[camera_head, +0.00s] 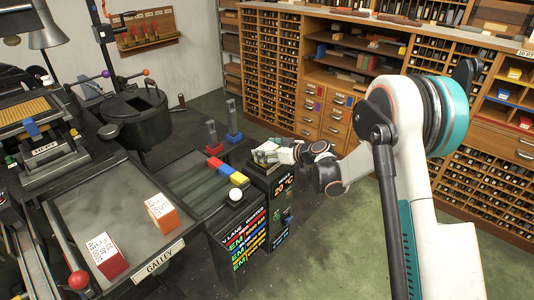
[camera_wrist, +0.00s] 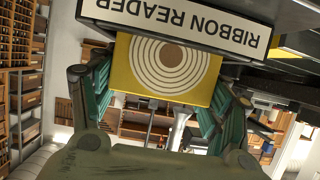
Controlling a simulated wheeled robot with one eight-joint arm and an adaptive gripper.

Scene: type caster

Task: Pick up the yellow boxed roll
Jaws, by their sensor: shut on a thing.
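The yellow boxed roll (camera_wrist: 168,68) shows in the wrist view as a yellow box face with brown and white concentric rings. My gripper (camera_wrist: 160,88) has its teal-padded fingers on the left and right sides of the box and is shut on it. The box lies just below a white "RIBBON READER" sign (camera_wrist: 175,20), which reads upside down. In the head view my gripper (camera_head: 268,152) is over the dark machine with a temperature display (camera_head: 278,188). The yellow box cannot be made out there.
Red, blue and yellow blocks (camera_head: 226,171) and a white ball (camera_head: 235,194) are left of my gripper. A grey tray marked "GALLEY" (camera_head: 120,215) holds red and orange boxes. Wooden type cabinets (camera_head: 270,70) stand behind. Green floor (camera_head: 330,240) is open at the front right.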

